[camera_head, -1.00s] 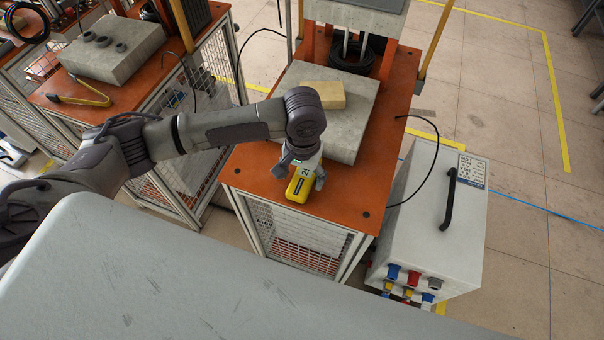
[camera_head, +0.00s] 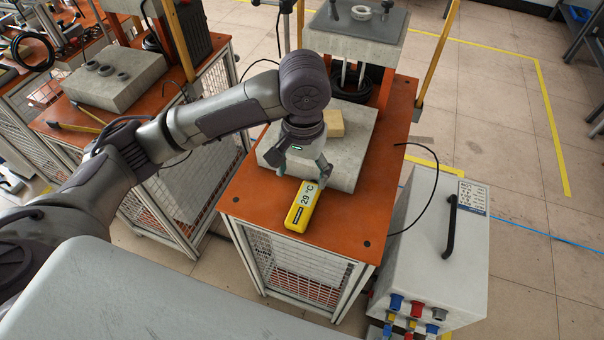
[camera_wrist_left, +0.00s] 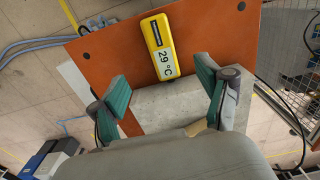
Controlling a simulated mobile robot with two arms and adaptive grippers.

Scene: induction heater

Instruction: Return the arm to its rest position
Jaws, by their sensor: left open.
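My left arm comes in from the left in the head view. Its gripper (camera_head: 303,171) is open and empty above the orange-topped stand. A yellow thermometer (camera_head: 302,206) with a white display reading 29 °C lies on the orange top, just below the gripper in the picture and apart from it. In the left wrist view, the two green-padded fingers (camera_wrist_left: 165,92) are spread wide. The yellow thermometer (camera_wrist_left: 159,45) lies beyond them on the orange top. My right gripper is in neither view.
A grey block (camera_head: 345,165) carrying a tan block (camera_head: 334,122) stands behind the gripper. A grey power box (camera_head: 432,240) with a black handle and coloured sockets stands to the right. A second stand with a grey slab (camera_head: 115,79) and several rings is at the left. Floor is free at right.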

